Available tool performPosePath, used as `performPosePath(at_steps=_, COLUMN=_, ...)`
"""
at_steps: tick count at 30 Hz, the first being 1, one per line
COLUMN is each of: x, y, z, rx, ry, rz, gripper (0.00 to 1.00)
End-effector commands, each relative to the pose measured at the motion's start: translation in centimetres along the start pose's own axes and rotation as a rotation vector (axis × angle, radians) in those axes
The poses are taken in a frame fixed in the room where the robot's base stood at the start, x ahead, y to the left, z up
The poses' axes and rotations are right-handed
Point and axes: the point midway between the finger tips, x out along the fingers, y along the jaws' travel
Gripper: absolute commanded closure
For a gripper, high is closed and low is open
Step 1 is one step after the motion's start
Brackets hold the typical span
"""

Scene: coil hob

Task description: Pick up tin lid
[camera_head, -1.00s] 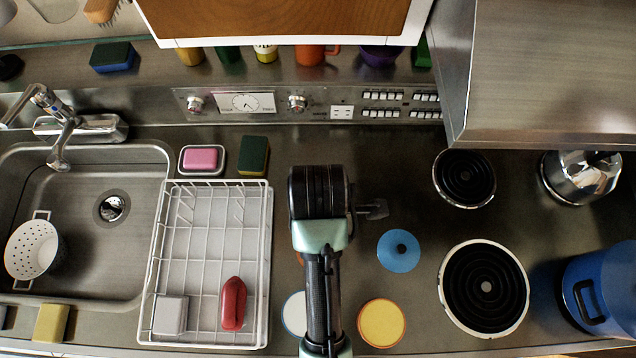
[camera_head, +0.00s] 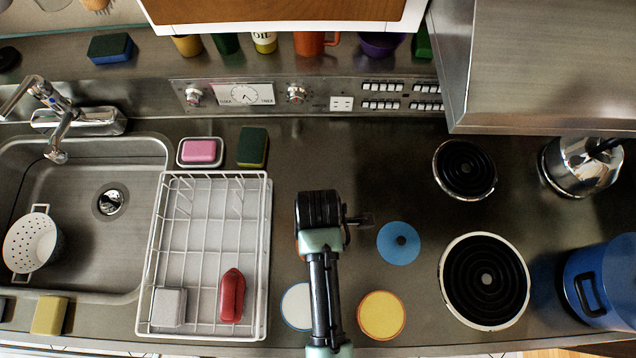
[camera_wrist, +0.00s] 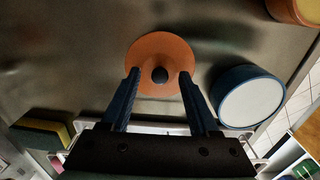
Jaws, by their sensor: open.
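An orange round tin lid (camera_wrist: 176,50) with a dark round knob (camera_wrist: 160,75) lies flat on the steel counter in the wrist view. In the head view my arm hides nearly all of it. My gripper (camera_wrist: 160,76) is open and empty, with its two dark blue fingers apart on either side of the knob, seen from above. I cannot tell how far above the counter the tips are.
A white-topped, blue-rimmed tin (camera_wrist: 248,97) stands close beside the orange lid. A yellow-topped, orange-rimmed tin (camera_head: 382,315) is near the front edge. A white dish rack (camera_head: 265,250) stands left of my arm, coil burners (camera_head: 486,280) to the right.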

Motion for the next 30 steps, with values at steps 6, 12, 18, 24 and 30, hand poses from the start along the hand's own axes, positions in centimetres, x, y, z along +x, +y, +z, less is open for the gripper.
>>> performPosePath(at_steps=6, x=0.91, y=-0.02, z=-0.02, rx=0.0, ry=0.0, rz=0.001, gripper=0.39)
performPosePath(at_steps=12, x=0.88, y=-0.02, z=-0.01, rx=0.0, ry=0.0, rz=0.001, gripper=0.5)
performPosePath(at_steps=18, x=0.86, y=-0.01, z=-0.01, rx=0.0, ry=0.0, rz=0.001, gripper=0.86)
performPosePath(at_steps=24, x=0.85, y=-0.01, z=-0.01, rx=0.0, ry=0.0, rz=0.001, gripper=1.0)
performPosePath(at_steps=30, x=0.84, y=0.0, z=-0.01, rx=0.0, ry=0.0, rz=0.001, gripper=1.0)
